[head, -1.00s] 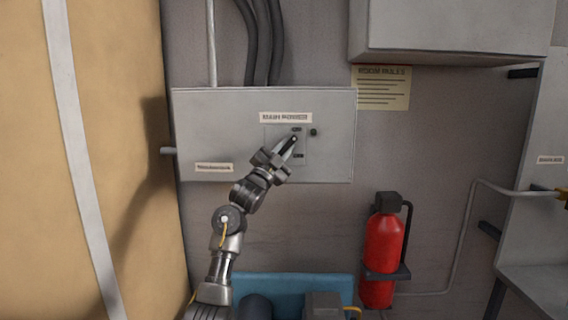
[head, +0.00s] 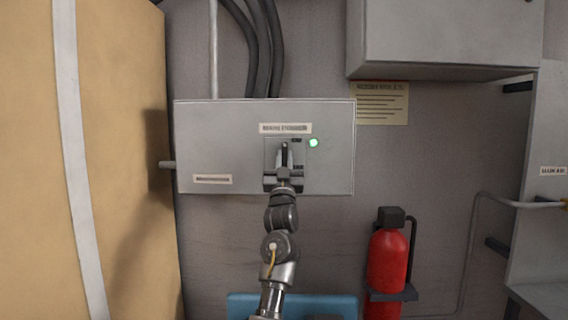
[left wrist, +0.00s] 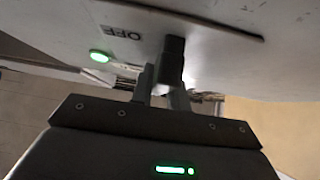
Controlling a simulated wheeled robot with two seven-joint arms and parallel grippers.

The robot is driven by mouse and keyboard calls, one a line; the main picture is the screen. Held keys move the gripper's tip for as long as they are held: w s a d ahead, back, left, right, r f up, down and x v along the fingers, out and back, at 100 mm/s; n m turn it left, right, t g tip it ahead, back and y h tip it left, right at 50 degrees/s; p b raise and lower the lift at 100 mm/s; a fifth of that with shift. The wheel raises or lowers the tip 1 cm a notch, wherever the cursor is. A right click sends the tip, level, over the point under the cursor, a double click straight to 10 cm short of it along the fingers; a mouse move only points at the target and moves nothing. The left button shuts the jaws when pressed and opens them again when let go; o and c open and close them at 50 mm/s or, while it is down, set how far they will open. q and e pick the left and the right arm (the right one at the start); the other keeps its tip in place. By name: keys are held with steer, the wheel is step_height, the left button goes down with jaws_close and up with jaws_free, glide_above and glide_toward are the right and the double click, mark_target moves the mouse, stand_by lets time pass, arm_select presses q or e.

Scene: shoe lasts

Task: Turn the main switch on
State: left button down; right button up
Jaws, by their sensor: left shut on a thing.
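The main power box (head: 230,150) is a grey wall box with a "MAIN POWER" label (head: 286,128). Its switch lever (head: 284,150) stands upright on a small plate; in the left wrist view its dark handle (left wrist: 174,52) shows close up. My left gripper (head: 284,168) is at the plate from below, its fingers shut on the handle. The indicator lamp (head: 313,142) right of the plate glows green, and it also glows in the left wrist view (left wrist: 99,56), near an "OFF" marking (left wrist: 120,33). My right gripper is not in view.
A red fire extinguisher (head: 387,262) hangs on the wall at lower right. A large grey cabinet (head: 440,35) juts out at upper right. A tan panel (head: 120,200) fills the left side. Black cables (head: 262,50) run above the box.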

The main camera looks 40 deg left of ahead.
arm_select(q)
steer(key=shift+r+n+g+y, duration=0.15)
steer(key=shift+n+g+y, duration=0.2)
steer(key=shift+n, duration=0.25)
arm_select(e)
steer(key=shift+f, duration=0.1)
arm_select(q)
steer(key=c, duration=1.4)
jaws_free()
steer(key=shift+a, duration=0.1)
steer(key=shift+o, duration=0.2)
